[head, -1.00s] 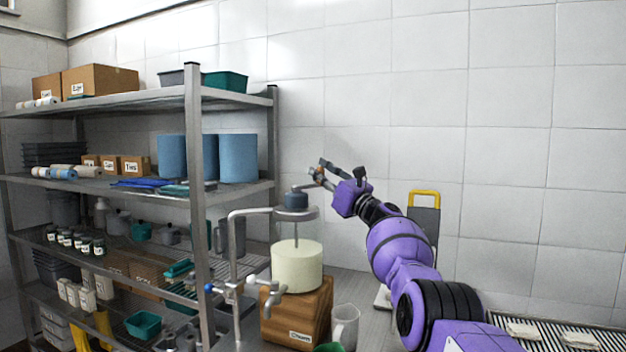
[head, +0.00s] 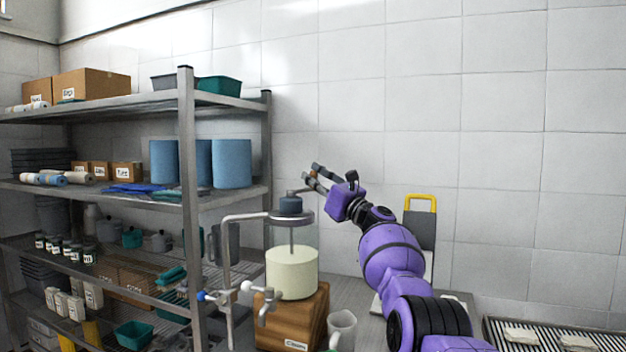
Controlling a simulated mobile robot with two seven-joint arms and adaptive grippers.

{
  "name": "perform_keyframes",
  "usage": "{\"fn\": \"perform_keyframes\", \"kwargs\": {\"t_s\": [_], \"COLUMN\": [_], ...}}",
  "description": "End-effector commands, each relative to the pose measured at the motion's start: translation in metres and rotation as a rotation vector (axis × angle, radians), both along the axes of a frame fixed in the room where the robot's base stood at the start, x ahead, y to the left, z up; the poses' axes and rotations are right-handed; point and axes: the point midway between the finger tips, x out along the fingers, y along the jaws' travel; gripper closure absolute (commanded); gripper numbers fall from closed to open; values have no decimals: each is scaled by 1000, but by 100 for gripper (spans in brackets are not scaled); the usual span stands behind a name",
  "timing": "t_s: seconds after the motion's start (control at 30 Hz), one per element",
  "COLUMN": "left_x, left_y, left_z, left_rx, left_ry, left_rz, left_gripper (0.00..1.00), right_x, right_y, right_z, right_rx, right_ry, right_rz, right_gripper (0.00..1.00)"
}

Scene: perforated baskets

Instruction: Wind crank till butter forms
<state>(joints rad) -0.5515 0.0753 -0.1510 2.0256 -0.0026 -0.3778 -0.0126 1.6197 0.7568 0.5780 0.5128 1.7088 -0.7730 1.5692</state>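The churn is a clear jar (head: 305,238) with pale cream (head: 292,273) in its lower part, standing on a wooden block (head: 292,318) labelled "Churn". A dark blue gear housing (head: 290,205) sits on its metal lid. A short crank arm (head: 298,191) runs from the housing's top toward the right. My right gripper (head: 312,174) is at the crank's outer end, its two fingers pointing up and left with a gap between them. A small brownish patch shows between the fingers; I cannot tell whether they grip the crank's knob. My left gripper is out of view.
A metal shelf rack (head: 187,200) with boxes, blue rolls and jars stands close on the left. A bent metal pipe (head: 228,255) is beside the churn. A yellow-handled grey board (head: 420,230) leans behind my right arm.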

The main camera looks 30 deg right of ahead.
Motion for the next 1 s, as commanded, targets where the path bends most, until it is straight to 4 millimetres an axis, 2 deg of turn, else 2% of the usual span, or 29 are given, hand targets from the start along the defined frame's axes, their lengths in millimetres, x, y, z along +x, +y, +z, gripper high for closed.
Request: {"fn": "perform_keyframes", "kwargs": {"t_s": [0.03, 0.1, 0.57, 0.77, 1.0], "left_x": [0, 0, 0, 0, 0], "left_y": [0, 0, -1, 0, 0], "left_z": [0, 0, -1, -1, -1], "left_rx": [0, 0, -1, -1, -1], "left_ry": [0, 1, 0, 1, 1], "left_rz": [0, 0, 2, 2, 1], "left_gripper": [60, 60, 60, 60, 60], "right_x": [1, 1, -4, -21, -57], "right_y": [1, 1, -2, -7, -17], "right_z": [-3, -3, -3, -12, -27], "right_rx": [0, -1, -3, -4, -4], "right_ry": [5, 4, 0, 0, 1], "right_rz": [1, 1, -1, -1, 0], "right_gripper": [75, 66, 66, 66, 66]}}
